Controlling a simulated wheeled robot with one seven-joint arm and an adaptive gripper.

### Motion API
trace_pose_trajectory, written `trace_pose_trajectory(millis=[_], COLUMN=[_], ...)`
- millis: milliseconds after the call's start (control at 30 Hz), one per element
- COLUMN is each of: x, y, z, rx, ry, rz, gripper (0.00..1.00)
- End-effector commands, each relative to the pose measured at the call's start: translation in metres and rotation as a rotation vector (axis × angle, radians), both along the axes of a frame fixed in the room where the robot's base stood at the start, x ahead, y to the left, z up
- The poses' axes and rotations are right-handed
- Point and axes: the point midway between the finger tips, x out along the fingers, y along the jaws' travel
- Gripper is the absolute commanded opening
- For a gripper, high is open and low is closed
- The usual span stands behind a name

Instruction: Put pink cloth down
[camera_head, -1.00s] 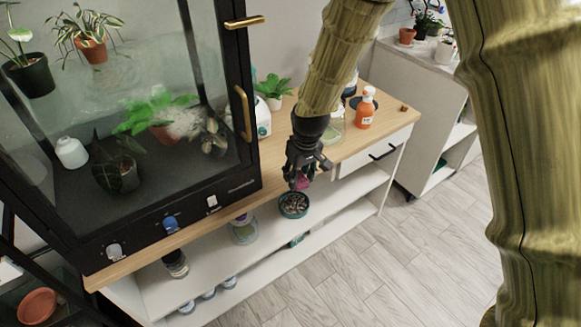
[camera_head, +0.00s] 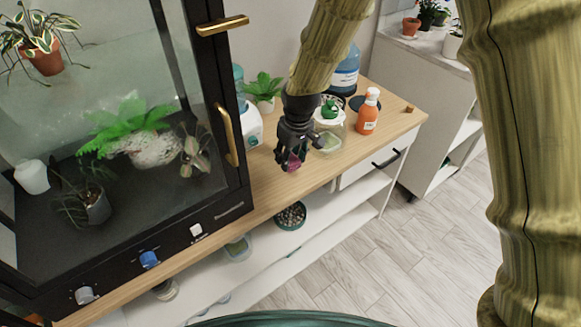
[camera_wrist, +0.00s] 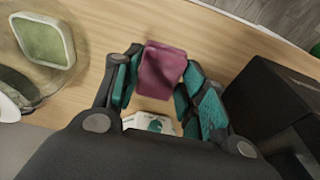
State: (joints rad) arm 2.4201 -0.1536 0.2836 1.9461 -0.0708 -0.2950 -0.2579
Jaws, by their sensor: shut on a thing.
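My gripper (camera_head: 290,160) is shut on the pink cloth (camera_wrist: 161,70). In the wrist view the cloth is a small folded, dark pink block between the two teal-padded fingers. In the head view only a little of the pink cloth (camera_head: 293,163) shows below the fingers, over the front part of the wooden tabletop (camera_head: 333,160). The wrist view shows bare wood (camera_wrist: 110,30) around the cloth. I cannot tell whether the cloth touches the wood.
An orange bottle (camera_head: 367,115), a clear jar with a green lid (camera_head: 329,125) and a white-and-teal container (camera_head: 248,125) stand behind. The black-framed glass plant cabinet (camera_head: 231,190) stands close on the left. A bowl of pebbles (camera_head: 290,216) sits on the shelf below.

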Motion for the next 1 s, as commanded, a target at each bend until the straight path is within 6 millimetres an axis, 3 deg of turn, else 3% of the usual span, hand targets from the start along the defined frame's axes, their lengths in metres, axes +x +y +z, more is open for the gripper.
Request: trace_pose_trajectory(millis=[267,600,967,1000], x=[0.000,0.000,0.000,0.000], y=[0.001,-0.001,-0.001,-0.001], z=[-0.017,-0.053,-0.057,-0.057], rx=[0.000,0.000,0.000,0.000], ry=[0.000,0.001,0.000,0.000], rz=[0.002,-0.001,-0.002,-0.002], gripper=[0.16,0.16,0.16,0.44])
